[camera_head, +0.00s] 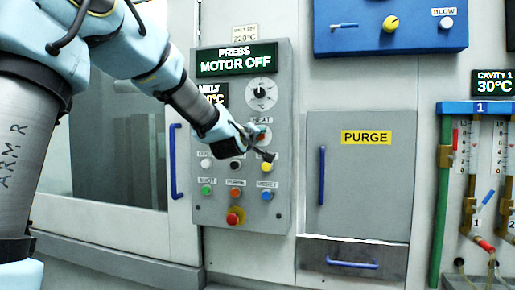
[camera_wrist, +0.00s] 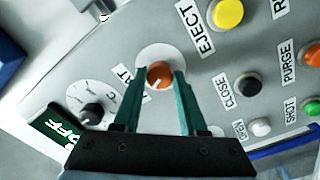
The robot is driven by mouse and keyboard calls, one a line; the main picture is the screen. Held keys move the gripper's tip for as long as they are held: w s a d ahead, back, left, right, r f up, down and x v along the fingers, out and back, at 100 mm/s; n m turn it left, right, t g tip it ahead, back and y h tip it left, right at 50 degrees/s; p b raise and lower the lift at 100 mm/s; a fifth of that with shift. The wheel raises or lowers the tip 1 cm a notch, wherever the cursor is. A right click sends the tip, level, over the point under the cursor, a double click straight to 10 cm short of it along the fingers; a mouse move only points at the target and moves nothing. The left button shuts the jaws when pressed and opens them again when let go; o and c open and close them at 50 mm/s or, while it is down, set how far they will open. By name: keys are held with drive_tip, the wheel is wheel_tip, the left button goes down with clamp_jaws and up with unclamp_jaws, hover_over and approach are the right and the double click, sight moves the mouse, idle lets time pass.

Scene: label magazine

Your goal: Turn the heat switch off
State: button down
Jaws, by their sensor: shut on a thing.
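The heat switch (camera_wrist: 160,74) is a round orange knob on a pale round plate. A short white mark on it points to the lower left in the wrist view. My gripper (camera_wrist: 161,80) has its two green fingers on either side of the knob and is shut on it. In the head view the heat switch (camera_head: 262,132) shows as a small orange spot under the HEAT label, partly hidden by my gripper (camera_head: 264,140). The left finger covers part of the label in the wrist view.
Several push buttons and a red emergency knob (camera_head: 235,216) sit lower on the panel (camera_head: 215,222). The display (camera_head: 236,60) reads PRESS MOTOR OFF. Blue handles (camera_head: 322,175) stick out nearby.

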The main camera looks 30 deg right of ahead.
drive_tip(key=shift+f+n+b, duration=0.1)
drive_tip(key=shift+n+b, duration=0.85)
drive_tip(key=shift+n, duration=0.15)
drive_tip(key=shift+c, duration=2.2)
unclamp_jaws()
drive_tip(key=b+v, duration=0.3)
drive_tip(key=v, duration=0.8)
drive_tip(key=shift+f, duration=0.1)
